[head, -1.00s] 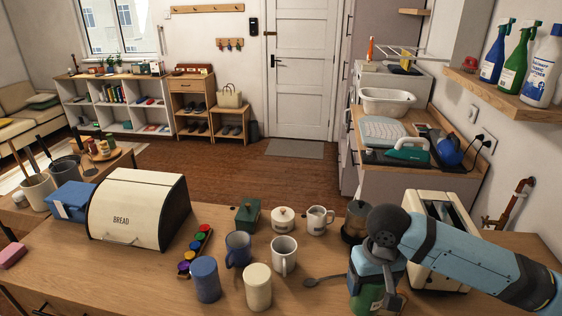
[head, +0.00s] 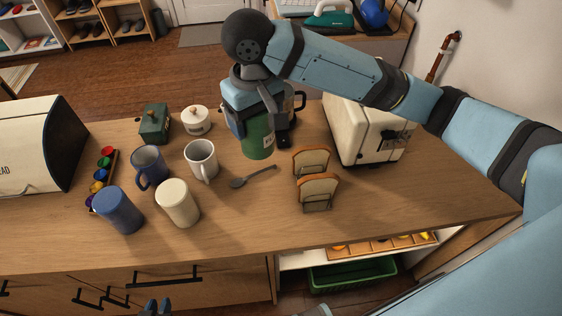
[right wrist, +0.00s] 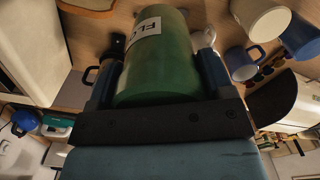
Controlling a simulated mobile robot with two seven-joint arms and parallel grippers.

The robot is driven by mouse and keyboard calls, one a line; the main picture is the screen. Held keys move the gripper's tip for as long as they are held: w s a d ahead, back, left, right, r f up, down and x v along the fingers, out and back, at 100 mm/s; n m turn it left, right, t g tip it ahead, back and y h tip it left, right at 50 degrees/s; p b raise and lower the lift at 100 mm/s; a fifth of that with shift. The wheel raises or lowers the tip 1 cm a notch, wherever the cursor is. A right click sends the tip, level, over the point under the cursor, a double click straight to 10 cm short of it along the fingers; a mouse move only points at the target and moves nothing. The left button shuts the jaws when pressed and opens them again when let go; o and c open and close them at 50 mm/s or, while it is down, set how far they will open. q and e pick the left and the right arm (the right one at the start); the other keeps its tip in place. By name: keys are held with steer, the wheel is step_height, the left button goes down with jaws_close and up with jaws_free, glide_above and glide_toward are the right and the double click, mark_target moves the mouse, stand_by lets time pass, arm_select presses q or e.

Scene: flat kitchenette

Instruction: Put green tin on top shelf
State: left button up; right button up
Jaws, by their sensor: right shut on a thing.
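The green tin (head: 258,138) is upright in my right gripper (head: 255,112), over the back part of the wooden counter. The right gripper is shut on the tin's upper part, and its fingers and palm hide that part. In the right wrist view the tin (right wrist: 165,62) fills the space between the fingers and shows a white label with partly readable letters. I cannot tell if its base touches the counter. My left gripper (head: 155,307) shows only its two tips at the bottom edge, apart and empty. No top shelf is identifiable in the current head view.
Near the tin are a white mug (head: 201,160), a spoon (head: 252,178), a toast rack (head: 315,178), a dark pot with a handle (head: 294,102) and a cream toaster (head: 362,125). More mugs stand left. Below the counter is an open compartment with a green crate (head: 352,273).

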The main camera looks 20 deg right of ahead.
step_height(320, 180, down, 18)
steer(key=shift+r, duration=0.1)
steer(key=shift+s, duration=0.1)
stand_by(0.4)
steer(key=o, duration=1.1)
